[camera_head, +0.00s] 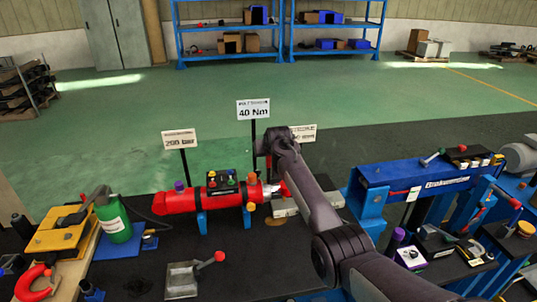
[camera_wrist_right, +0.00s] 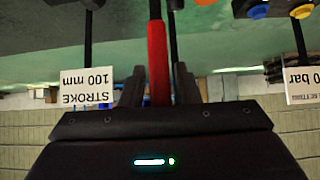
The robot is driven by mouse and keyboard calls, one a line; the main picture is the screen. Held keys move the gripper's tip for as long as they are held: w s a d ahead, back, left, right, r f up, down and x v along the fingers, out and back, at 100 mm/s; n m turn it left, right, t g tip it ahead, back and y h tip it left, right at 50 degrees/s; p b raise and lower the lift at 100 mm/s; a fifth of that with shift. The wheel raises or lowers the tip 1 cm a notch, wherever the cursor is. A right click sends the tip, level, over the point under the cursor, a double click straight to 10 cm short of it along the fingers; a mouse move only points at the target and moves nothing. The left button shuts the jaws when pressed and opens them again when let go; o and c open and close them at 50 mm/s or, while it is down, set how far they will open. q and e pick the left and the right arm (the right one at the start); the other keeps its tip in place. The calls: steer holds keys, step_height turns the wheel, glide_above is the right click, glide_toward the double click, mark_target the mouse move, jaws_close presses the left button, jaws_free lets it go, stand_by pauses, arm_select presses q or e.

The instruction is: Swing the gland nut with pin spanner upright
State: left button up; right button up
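The red hydraulic cylinder (camera_head: 180,201) lies on blue supports on the bench in the head view. The gland nut itself is largely hidden or too small to make out. My left gripper is out of view.
Signs on posts stand behind the cylinder: 250 bar (camera_head: 179,139) and 40 Nm (camera_head: 253,109). A button box (camera_head: 222,182) stands near the cylinder. A blue beam fixture (camera_head: 420,180) is at the right. A red-knobbed clamp (camera_head: 195,277) lies in front.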

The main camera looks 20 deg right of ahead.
steer(key=shift+o, duration=0.7)
steer(key=shift+f, duration=0.25)
steer(key=shift+s+r, duration=0.1)
steer(key=shift+s, duration=0.05)
steer(key=b+v, duration=0.1)
steer(key=v, duration=0.6)
steer(key=shift+r+b, duration=0.25)
steer(key=shift+b, duration=0.15)
steer(key=shift+s, duration=0.15)
